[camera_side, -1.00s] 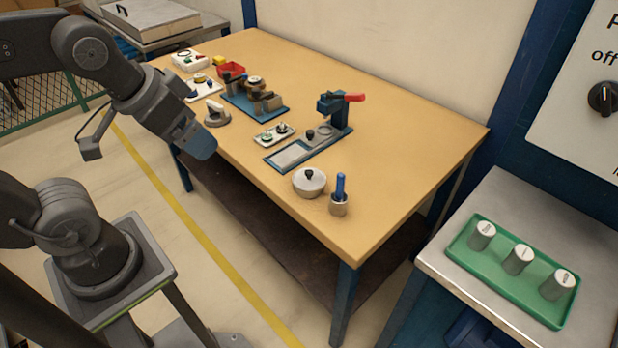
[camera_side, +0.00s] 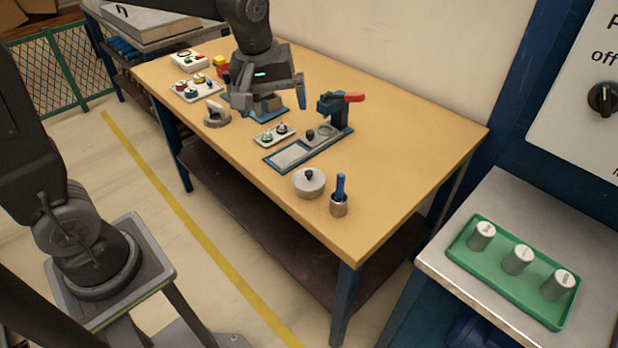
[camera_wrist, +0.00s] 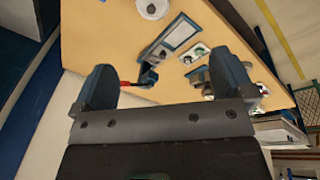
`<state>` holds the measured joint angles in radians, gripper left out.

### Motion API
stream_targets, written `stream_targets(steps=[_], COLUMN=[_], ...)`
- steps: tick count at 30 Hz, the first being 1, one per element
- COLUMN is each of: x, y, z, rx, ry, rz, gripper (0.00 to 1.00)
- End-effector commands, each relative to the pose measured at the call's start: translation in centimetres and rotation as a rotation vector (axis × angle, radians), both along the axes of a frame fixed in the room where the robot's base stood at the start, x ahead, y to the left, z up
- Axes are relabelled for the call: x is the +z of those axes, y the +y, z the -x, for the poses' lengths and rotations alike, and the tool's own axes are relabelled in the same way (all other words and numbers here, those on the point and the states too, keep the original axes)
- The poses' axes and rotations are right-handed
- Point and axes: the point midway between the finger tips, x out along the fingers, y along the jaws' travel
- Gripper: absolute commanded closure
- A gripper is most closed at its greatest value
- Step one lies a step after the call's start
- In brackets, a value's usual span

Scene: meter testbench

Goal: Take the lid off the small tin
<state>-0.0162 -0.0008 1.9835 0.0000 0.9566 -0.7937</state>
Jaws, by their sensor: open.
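The small tin (camera_side: 309,186) is round and silver-grey, with a lid that has a black knob (camera_side: 309,174) on top. It stands upright near the front edge of the wooden table, and the lid appears seated on it. Part of a pale round object, probably the tin, shows at the top edge of the wrist view (camera_wrist: 152,8). My gripper (camera_side: 271,103) is open and empty above the back left part of the table, well away from the tin. Its two spread fingers also show in the wrist view (camera_wrist: 165,78).
Behind is a blue fixture with a red-handled clamp (camera_side: 354,97). A small tray (camera_side: 273,135) with knobbed parts lies left of it.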

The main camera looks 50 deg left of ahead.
Motion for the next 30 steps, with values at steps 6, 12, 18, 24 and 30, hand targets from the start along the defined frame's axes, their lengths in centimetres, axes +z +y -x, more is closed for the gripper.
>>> stream_targets(steps=[6,12,18,24,30], x=[-5.7,-9.7,-11.7,-15.4,-18.5], y=[0.4,0.6,0.7,0.7,0.7], z=[-6.4,-9.4,-10.0,-9.9,-9.9], rx=[0.319,0.511,0.566,0.565,0.563], ry=[0.121,0.182,0.200,0.202,0.199], rz=[0.047,0.059,0.060,0.059,0.060], gripper=[0.00,0.00,0.00,0.00,0.00])
